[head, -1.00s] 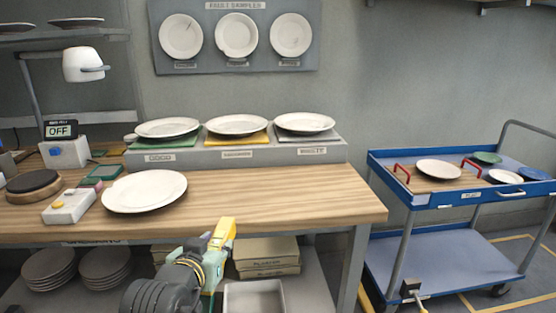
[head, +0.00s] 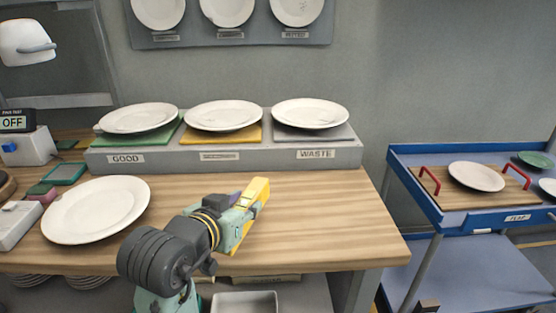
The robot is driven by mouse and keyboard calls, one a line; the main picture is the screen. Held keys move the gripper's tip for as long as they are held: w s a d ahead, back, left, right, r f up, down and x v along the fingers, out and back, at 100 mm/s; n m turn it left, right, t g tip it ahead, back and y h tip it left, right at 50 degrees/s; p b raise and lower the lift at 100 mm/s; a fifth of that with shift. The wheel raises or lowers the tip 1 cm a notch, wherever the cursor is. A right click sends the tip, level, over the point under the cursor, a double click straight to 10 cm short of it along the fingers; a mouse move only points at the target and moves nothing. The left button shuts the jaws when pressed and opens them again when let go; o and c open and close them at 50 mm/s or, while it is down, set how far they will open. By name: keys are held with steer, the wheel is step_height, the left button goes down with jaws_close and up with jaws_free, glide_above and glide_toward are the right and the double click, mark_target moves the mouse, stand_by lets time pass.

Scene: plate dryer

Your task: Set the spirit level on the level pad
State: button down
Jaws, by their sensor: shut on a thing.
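My gripper (head: 238,218) is over the front right of the wooden bench (head: 330,220), shut on a long yellow bar that looks like the spirit level (head: 259,194). The level is slanted in the picture, with its far end up and to the right. My fingers hide part of it, and I cannot tell its exact height above the bench. I cannot say for certain which item is the level pad; a small green-topped pad (head: 64,172) lies on the bench at the left.
A large white plate (head: 96,209) lies left of my gripper. Behind it a grey stand (head: 270,157) labelled GOOD and WASTE holds three plates. A blue cart (head: 425,201) stands at the right. The bench's right part is clear.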

steer(key=w+d+p, duration=0.1)
steer(key=w+d, duration=0.2)
steer(key=w, duration=0.1)
steer(key=w+d+f+p, duration=0.1)
steer(key=w+d, duration=0.2)
steer(key=w, duration=0.2)
steer(key=w+d+p, duration=0.1)
steer(key=w+d, duration=0.2)
steer(key=w, duration=0.1)
steer(key=shift+w+f, duration=0.15)
steer(key=shift+f+p, duration=0.7)
steer(key=shift+f, duration=1.1)
steer(key=shift+f, duration=0.1)
steer(key=c, duration=1.2)
jaws_free()
steer(key=b+v, duration=0.2)
steer(key=v, duration=1)
steer(key=shift+b, duration=0.3)
steer(key=shift+a, duration=0.1)
